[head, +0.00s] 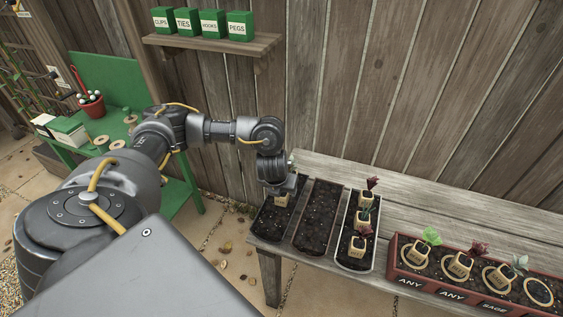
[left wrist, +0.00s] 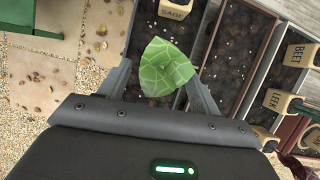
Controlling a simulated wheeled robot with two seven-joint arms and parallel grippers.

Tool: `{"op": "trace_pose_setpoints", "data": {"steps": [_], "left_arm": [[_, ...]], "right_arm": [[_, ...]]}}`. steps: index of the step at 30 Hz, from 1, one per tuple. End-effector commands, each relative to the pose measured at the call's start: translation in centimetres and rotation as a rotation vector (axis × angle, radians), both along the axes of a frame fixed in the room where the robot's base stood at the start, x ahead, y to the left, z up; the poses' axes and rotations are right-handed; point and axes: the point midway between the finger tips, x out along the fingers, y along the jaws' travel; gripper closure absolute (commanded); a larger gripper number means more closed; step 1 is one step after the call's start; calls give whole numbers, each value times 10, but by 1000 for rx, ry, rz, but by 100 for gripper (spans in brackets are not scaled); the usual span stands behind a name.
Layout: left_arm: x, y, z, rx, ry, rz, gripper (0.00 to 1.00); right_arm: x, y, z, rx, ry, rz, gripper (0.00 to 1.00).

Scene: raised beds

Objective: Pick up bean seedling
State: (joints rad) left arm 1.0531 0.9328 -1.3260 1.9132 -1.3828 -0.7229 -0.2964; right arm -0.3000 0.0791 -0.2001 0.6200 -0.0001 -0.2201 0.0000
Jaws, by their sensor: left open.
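A light green, veined leaf (left wrist: 166,68) shows between my left gripper's fingers in the left wrist view. It looks like the bean seedling, but its block and label are hidden beneath it. My left gripper (head: 285,187) is open, pointing down over the leftmost dark soil tray (head: 262,222) on the bench. One finger is on each side of the leaf; I cannot tell whether they touch it. A block marked SAGE (left wrist: 175,9) stands just beyond the leaf. In the head view a tan block (head: 281,200) shows just below the gripper. My right gripper is not in view.
To the right are a soil tray without blocks (head: 318,215) and a white-rimmed tray (head: 354,266) with several blocks, including LEEK (left wrist: 283,102) and BEET (left wrist: 301,56). A red planter (head: 415,279) holds more seedlings in rings. A wooden wall and shelf (head: 210,42) stand behind.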

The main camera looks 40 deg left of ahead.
Motion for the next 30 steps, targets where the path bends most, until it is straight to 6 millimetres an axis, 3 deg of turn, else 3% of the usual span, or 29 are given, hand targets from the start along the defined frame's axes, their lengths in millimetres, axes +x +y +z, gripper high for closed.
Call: {"op": "trace_pose_setpoints", "data": {"steps": [4, 13, 22, 30], "left_arm": [[1, 1, -6, -1, 2, 2, 36], [13, 9, -44, -1, 2, 3, 36], [15, 10, -49, -1, -1, 1, 36], [16, 10, -48, -1, -1, 1, 70]], "right_arm": [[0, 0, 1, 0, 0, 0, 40], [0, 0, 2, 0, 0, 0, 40], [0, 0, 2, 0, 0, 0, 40], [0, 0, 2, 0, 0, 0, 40]]}}
